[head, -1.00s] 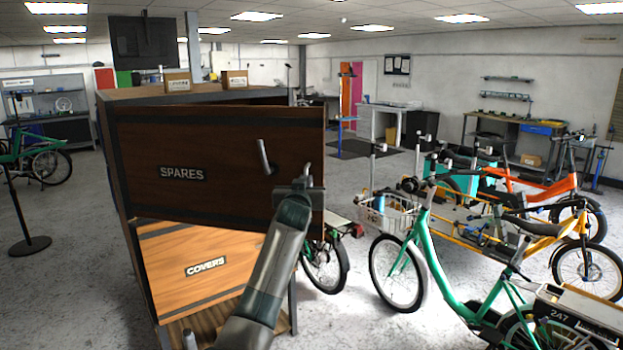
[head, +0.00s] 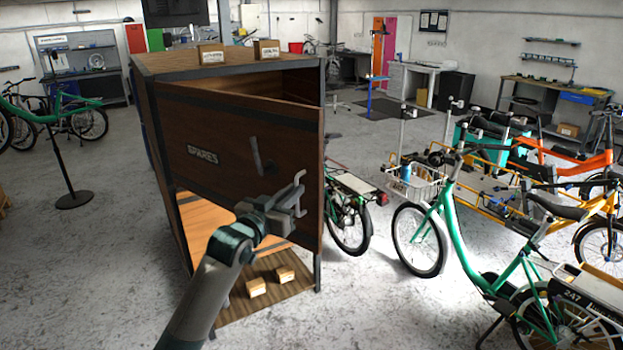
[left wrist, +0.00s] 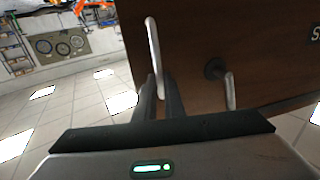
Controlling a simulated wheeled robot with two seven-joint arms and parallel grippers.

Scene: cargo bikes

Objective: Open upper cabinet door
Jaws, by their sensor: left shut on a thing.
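The upper cabinet door (head: 200,130), dark wood labelled SPARES, stands ajar. Its left side is at the cabinet and its right edge is swung out, with a dark gap above it. A grey lever (head: 262,160) is on its face. My left gripper (head: 297,204) is at the door's right part, right of and below the lever. In the left wrist view, the fingers (left wrist: 160,100) are shut on a slim metal bar handle (left wrist: 152,45) on the door's face. The lever (left wrist: 229,90) shows there too, beside the fingers. My right gripper is out of view.
The cabinet's top (head: 225,62) carries two small boxes. Its open lower part has a bottom shelf (head: 235,305) with two small boxes. A green bike (head: 465,245) stands to the right, other bikes behind. Bare floor lies at left, with a stand (head: 73,198).

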